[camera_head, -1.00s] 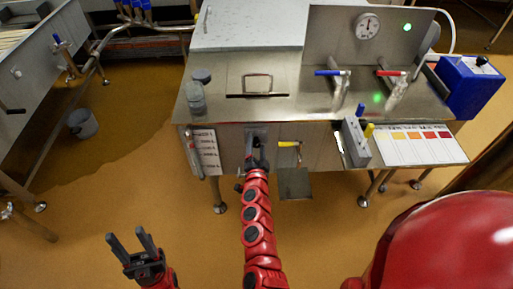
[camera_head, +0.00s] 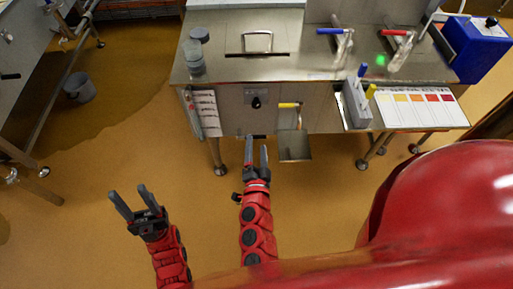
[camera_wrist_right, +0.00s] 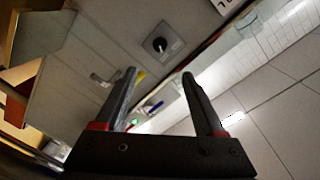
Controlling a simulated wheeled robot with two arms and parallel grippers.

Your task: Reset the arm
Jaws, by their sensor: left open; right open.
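My left gripper (camera_head: 135,204) is open and empty over the floor at the lower left of the head view. My right gripper (camera_head: 256,152) is open and empty in front of the steel bench. It stands apart from the bench front, below a small plate with a black knob (camera_head: 256,103). In the right wrist view the fingers of my right gripper (camera_wrist_right: 158,92) are spread with nothing between them. The knob (camera_wrist_right: 159,44) shows beyond them.
The steel bench (camera_head: 300,72) has a yellow-handled tap (camera_head: 289,105), blue and red valve handles, a pen holder (camera_head: 356,103) and a colour chart (camera_head: 418,108). A blue box (camera_head: 476,48) is at its right. A grey bucket (camera_head: 80,89) stands on the floor. Floor between my grippers and the left bench is clear.

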